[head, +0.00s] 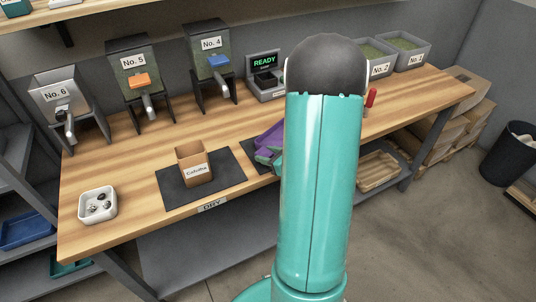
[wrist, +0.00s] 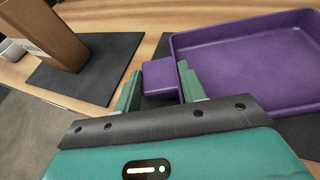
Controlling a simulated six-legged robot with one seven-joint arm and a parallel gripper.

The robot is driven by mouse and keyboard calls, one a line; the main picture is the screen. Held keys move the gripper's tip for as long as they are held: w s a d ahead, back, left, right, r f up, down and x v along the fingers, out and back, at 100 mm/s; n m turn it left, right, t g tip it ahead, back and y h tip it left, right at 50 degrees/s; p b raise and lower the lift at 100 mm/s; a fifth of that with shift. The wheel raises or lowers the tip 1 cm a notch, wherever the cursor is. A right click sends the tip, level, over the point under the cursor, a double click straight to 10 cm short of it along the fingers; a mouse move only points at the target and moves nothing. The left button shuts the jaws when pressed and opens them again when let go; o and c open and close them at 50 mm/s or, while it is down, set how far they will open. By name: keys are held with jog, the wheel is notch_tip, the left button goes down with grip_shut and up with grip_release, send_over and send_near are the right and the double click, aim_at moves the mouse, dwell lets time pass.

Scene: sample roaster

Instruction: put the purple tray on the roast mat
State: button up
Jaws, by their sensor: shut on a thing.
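The purple tray (head: 270,137) is over a dark mat (head: 249,147) near the front middle of the table, partly hidden behind my arm. In the wrist view the tray (wrist: 245,50) is empty and looks about level, with a small tab on its near left side. My gripper (wrist: 160,80) has its two green fingers on either side of the tab (wrist: 160,72) and is shut on it. Dark mat (wrist: 303,132) shows beside and under the tray; I cannot tell whether the tray touches it. No label for this mat is visible.
A second dark mat (head: 228,168), above a "DRY" label (head: 212,205), holds a brown "Catuaba" box (head: 195,170). A white dish (head: 98,205) sits at the left front. Dispensers and a "READY" device (head: 265,80) line the back. Bare wood lies between the mats.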

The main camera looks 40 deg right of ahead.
jog(key=o, duration=1.1)
jog(key=shift+f, duration=0.1)
